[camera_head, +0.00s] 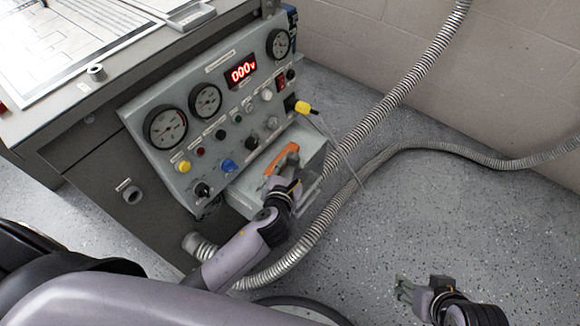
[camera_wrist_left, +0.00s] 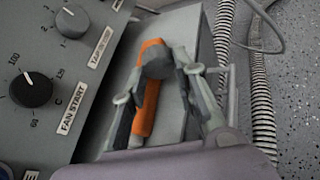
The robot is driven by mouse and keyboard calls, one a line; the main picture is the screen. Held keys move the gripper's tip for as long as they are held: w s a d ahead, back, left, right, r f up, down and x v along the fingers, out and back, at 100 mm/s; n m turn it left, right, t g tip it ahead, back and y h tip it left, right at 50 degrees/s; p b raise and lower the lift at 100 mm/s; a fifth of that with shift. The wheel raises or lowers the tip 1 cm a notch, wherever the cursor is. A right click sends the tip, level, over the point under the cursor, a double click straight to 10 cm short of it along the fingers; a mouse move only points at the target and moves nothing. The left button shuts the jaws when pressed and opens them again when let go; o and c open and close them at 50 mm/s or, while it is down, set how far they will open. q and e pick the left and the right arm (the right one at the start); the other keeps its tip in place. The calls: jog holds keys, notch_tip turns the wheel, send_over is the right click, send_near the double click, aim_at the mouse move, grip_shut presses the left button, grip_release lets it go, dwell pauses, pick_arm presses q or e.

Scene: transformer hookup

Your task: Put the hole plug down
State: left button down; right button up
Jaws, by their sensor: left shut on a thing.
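The hole plug appears to be the dark grey rounded piece (camera_wrist_left: 157,62) between my left gripper's fingertips in the left wrist view. My left gripper (camera_wrist_left: 155,82) is shut on it, over a light grey shelf (camera_wrist_left: 190,38) on the front of the control panel. An orange object (camera_wrist_left: 152,92) lies on the shelf behind the held piece and the fingers. The orange object also shows in the head view (camera_head: 276,164). I cannot tell whether the plug touches the shelf. My right gripper (camera_head: 405,290) is low at the right, over the floor, apart from the panel.
The sloped panel (camera_head: 222,118) carries gauges, knobs and a red display (camera_head: 240,70). A yellow-handled lead (camera_head: 306,108) sticks out at its right edge. Ribbed conduits (camera_head: 385,105) run right of the shelf.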

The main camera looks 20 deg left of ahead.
pick_arm(q)
jog(key=shift+f, duration=0.1)
jog(key=shift+f, duration=0.5)
jog(key=shift+s, duration=0.1)
